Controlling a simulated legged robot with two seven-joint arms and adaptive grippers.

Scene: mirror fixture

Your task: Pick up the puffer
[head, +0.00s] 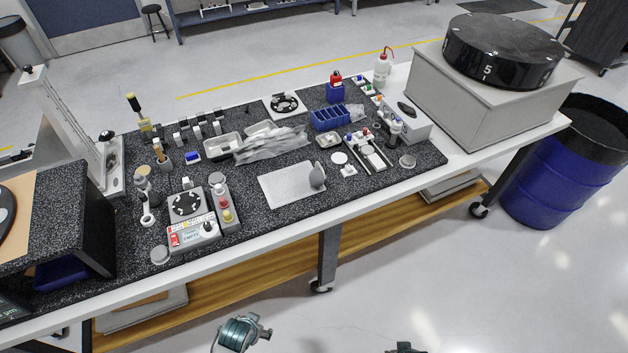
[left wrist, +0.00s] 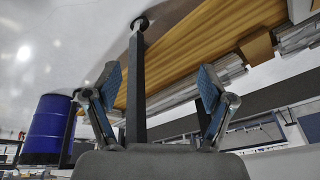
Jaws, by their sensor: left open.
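The puffer (head: 317,175) looks like a small grey bulb standing on the right end of a light grey perforated mat (head: 286,188), near the front middle of the workbench. My left gripper (head: 243,331) is low at the bottom of the head view, in front of the bench and well apart from the puffer. In the left wrist view (left wrist: 158,88) its two fingers are spread with nothing between them. The puffer does not show in that view. Only a small part of my right gripper (head: 405,348) shows at the bottom edge, so its jaws are hidden.
A control box (head: 194,232) with buttons stands left of the mat. Clear bags (head: 270,145) lie behind it, and a small white fixture (head: 367,152) is to its right. The bench has a wooden lower shelf (head: 265,280) and a front leg (head: 329,256). A blue barrel (head: 560,180) stands right.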

